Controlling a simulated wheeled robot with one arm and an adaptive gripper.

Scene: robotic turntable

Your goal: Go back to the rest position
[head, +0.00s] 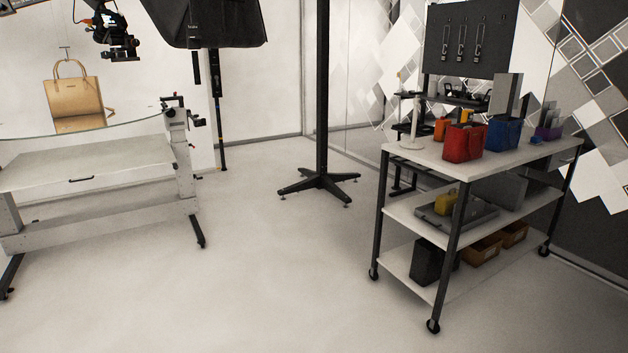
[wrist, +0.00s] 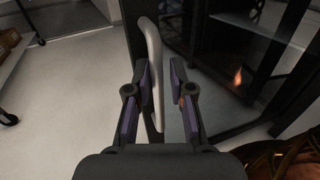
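My gripper (wrist: 161,70) shows in the wrist view, with its two dark, purple-sided fingers apart. A pale upright bar handle (wrist: 153,50) runs between the fingers, nearer the left one. A gap shows between the handle and the right finger, so the gripper is not clamped on it. Whether the left finger touches the handle I cannot tell. The handle is in front of a dark-framed glass door or panel (wrist: 215,95). My gripper is not in the head view.
In the head view, a white three-level cart (head: 430,153) with bins stands right. A turntable bench (head: 90,170) holding a tan handbag (head: 75,95) stands left. A black stand (head: 321,180) is behind. The floor between is clear. A brown object (wrist: 288,160) is lower right in the wrist view.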

